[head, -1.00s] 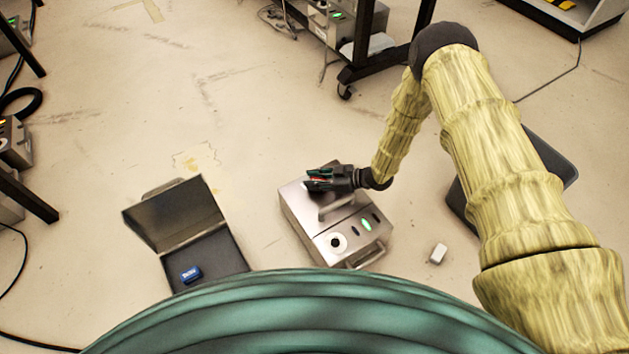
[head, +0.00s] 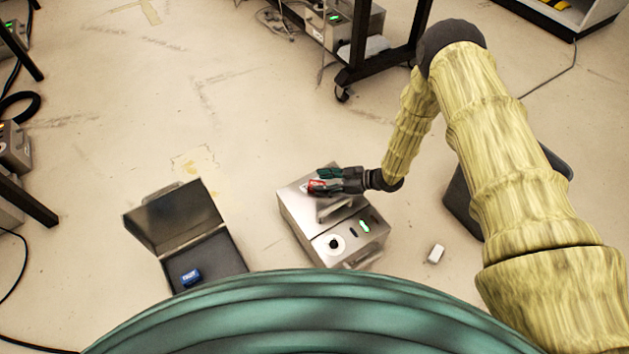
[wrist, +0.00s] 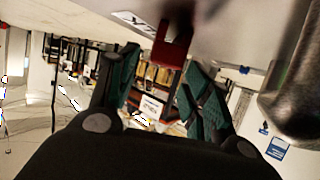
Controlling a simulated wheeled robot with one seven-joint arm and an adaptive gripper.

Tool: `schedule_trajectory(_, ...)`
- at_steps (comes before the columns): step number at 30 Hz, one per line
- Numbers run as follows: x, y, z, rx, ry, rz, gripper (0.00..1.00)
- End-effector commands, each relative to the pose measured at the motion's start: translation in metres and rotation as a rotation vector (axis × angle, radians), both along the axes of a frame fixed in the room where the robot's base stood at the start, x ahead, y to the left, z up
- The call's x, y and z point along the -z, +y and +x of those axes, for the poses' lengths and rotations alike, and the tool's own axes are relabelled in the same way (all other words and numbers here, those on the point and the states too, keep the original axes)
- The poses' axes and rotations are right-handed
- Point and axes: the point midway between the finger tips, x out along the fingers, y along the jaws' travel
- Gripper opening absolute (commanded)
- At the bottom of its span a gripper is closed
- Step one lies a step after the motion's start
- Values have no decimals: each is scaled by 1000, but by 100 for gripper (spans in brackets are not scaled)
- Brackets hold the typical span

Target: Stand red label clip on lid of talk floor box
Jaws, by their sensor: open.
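The talk floor box (head: 293,205) is a metal box on the floor, with a bar handle on its lid, a round dial and a lit green lamp. The red label clip (head: 317,186) is at the lid's far side, partly hidden by my gripper (head: 325,181). In the wrist view the picture is upside down. There the red clip (wrist: 173,45) meets the lid surface (wrist: 225,30) and looks upright on it. My gripper (wrist: 160,68) is open, its teal fingertips apart on either side of the clip. Whether a finger touches it, I cannot tell.
An open dark case (head: 222,262) stands left of the box with a blue lettered block (head: 190,277) inside. A small white block (head: 436,253) lies on the floor to the right. A dark bin (head: 460,208) is behind my arm. A wheeled rack (head: 375,67) stands behind.

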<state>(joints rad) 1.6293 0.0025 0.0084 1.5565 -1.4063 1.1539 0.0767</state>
Motion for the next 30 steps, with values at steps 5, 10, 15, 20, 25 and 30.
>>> schedule_trajectory(5, -16, -31, -5, 2, 0, -1, 49)
schedule_trajectory(10, -25, -54, -11, 0, 0, 0, 49)
schedule_trajectory(15, -30, -68, -14, 0, 0, 0, 49)
schedule_trajectory(20, -31, -72, -15, 0, 0, 1, 49)
schedule_trajectory(25, -31, -72, -15, -1, 0, 1, 49)
schedule_trajectory(30, -33, -72, -15, 3, 2, -1, 49)
